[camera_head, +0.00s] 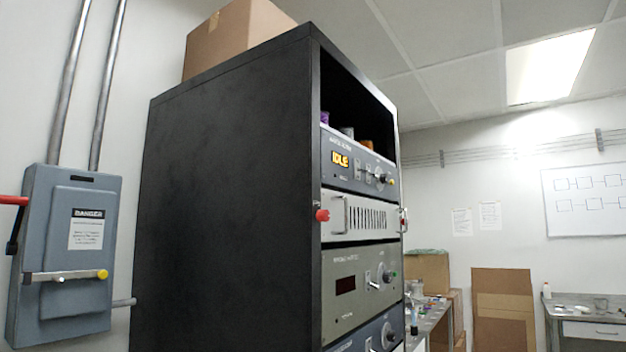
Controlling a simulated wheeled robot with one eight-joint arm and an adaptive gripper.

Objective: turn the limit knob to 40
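A tall black rack (225,190) stands in the middle and holds stacked instrument panels, seen at a steep angle. A grey panel (345,308) lower down has a dark display (345,285) and a round knob (387,273). Another panel (352,345) is cut off at the bottom edge. The labels and knob scales are too small to read, so I cannot tell which knob is the limit knob. My gripper is not in view.
A vented panel (365,217) with handles and a red knob (322,215) sits between the instruments. A grey danger-labelled switch box (65,255) is on the left wall. A cardboard box (235,40) tops the rack. Benches (590,325) and cardboard (502,310) stand behind right.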

